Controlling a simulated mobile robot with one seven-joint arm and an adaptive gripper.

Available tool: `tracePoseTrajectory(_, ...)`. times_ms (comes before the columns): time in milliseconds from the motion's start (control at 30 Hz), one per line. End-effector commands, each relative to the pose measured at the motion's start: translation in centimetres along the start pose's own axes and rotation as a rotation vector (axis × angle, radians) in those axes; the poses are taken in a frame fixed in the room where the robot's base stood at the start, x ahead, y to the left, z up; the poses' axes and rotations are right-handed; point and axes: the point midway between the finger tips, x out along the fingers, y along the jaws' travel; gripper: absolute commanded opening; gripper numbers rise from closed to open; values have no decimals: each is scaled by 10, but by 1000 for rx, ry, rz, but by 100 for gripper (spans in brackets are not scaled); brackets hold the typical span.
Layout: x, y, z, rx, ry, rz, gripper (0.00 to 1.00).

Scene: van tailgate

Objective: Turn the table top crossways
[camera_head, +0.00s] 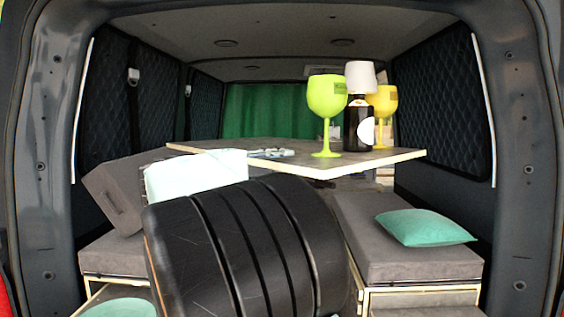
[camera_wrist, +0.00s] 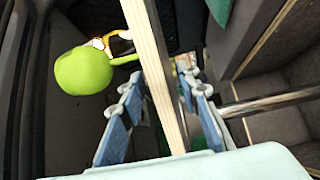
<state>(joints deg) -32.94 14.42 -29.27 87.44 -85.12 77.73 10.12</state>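The table top (camera_head: 345,163), a thin pale-edged board, lies level inside the van with one corner towards me. On it stand a green goblet (camera_head: 326,97), a dark bottle with a white cap (camera_head: 358,130) and a yellow goblet (camera_head: 383,100), close together on its right part. My gripper (camera_head: 275,153) is at the board's near left edge. In the wrist view my gripper (camera_wrist: 162,82) is open, its blue fingers on either side of the board's edge (camera_wrist: 158,75), with gaps visible on both sides. The green goblet (camera_wrist: 84,72) shows left of the board there.
Grey benches line both sides; a teal cushion (camera_head: 424,228) lies on the right bench (camera_head: 385,262). A grey block-like cushion (camera_head: 118,190) leans on the left. A metal tube (camera_wrist: 270,103) shows below the board. The glasses and bottle could be knocked.

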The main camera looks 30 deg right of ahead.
Motion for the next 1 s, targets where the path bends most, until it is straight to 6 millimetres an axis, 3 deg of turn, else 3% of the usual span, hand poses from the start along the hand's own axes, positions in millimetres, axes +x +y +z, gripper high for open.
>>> tracePoseTrajectory(100, 23, 2, 1, 0, -3, 0, 30)
tracePoseTrajectory(300, 47, 1, 0, 1, -2, 0, 30)
tracePoseTrajectory(667, 54, 0, 0, 2, 1, -1, 30)
tracePoseTrajectory(1000, 54, 0, 0, 2, 0, -1, 0)
